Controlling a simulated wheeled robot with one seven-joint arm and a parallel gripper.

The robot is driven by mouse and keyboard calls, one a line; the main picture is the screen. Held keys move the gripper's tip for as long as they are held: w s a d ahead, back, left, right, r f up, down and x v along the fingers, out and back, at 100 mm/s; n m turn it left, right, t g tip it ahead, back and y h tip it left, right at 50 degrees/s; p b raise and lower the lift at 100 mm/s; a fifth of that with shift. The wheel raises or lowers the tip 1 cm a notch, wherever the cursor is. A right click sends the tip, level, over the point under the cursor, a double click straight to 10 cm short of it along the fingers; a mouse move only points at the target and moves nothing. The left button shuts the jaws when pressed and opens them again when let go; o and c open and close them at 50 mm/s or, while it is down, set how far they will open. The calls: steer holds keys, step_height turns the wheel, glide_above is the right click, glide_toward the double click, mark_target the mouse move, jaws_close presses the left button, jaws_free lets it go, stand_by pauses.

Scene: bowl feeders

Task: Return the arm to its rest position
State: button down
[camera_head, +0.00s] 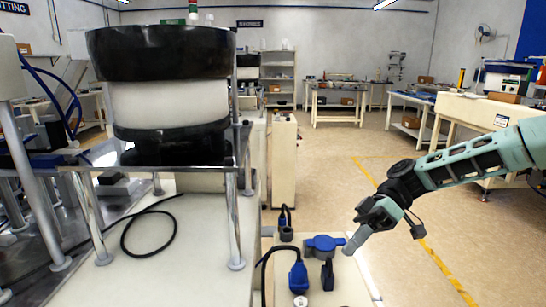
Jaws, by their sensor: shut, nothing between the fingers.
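My arm (465,165) reaches in from the right edge of the view, pale green with black joints. It slopes down to the left. My gripper (352,246) is at its lower end, shut and empty, pointing down. It is just right of a blue capped socket (323,243) on a cream cabinet top. I cannot tell whether the fingertips touch the cabinet or hang in front of it.
A black and white bowl feeder (165,100) stands on a metal-framed bench at the left. A blue plug (298,277) with a black cable lies on the cabinet top (345,285). Open floor with a yellow line (445,270) lies beyond; workbenches stand at the back and right.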

steer(key=s+a+h, duration=0.1)
steer(key=s, duration=0.1)
steer(key=s+a+f+h, duration=0.1)
steer(key=s+a, duration=0.1)
steer(key=s+a+f+m+h+b, duration=0.1)
steer(key=s, duration=0.1)
steer(key=shift+s+a+f+h, duration=0.15)
steer(key=shift+s+f+h, duration=0.1)
steer(key=shift+h, duration=0.05)
steer(key=s+h, duration=0.1)
steer(key=s+a+f+m+h+b, duration=0.1)
steer(key=s, duration=0.1)
steer(key=s+t, duration=0.1)
steer(key=s, duration=0.1)
steer(key=shift+s+a+f+m+h, duration=0.2)
steer(key=shift+s+m+h, duration=0.1)
steer(key=shift+h, duration=0.1)
steer(key=s+d+m+t+h+b, duration=0.35)
steer(key=s+m+t, duration=0.2)
steer(key=s, duration=0.75)
step_height(320, 180, up, 16)
steer(key=p, duration=1.5)
steer(key=shift+w+f+t+p, duration=0.15)
steer(key=shift+f+t+p, duration=0.1)
steer(key=shift+t+p, duration=0.15)
